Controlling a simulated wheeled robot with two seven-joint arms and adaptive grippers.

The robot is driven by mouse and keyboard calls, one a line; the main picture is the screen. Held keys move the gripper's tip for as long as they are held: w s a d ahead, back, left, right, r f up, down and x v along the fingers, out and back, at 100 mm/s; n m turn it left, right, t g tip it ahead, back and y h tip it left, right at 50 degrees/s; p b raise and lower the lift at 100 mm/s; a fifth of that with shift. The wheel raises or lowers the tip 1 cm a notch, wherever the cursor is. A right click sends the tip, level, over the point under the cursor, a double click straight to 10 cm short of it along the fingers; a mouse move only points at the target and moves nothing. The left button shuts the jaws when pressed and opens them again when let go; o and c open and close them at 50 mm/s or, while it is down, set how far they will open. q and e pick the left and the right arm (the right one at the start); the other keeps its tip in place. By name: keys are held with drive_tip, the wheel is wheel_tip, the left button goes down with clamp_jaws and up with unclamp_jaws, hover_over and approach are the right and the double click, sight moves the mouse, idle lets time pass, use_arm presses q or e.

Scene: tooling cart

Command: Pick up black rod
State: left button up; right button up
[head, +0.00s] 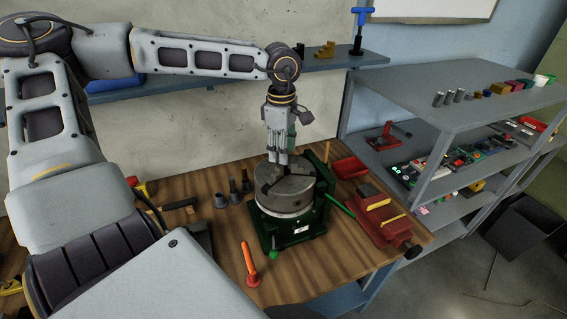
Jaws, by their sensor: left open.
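My left gripper (281,160) points down over the round grey chuck (285,190) of a green machine fixture on the wooden bench. The jaws are open, with the fingertips close to the chuck's top; I cannot tell whether they touch it. No rod is clearly visible between the fingers. Small dark upright pieces stand left of the chuck: a slim one (246,182) and a tapered one (233,190). I cannot tell whether either is the black rod. My right gripper is not in view.
A red vise (382,215) and red tray (349,167) are on the right. Grey shelving (450,110) stands beyond the bench.

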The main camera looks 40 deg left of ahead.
use_arm(q)
drive_tip(key=shift+f, duration=0.5)
clamp_jaws()
idle(0.3)
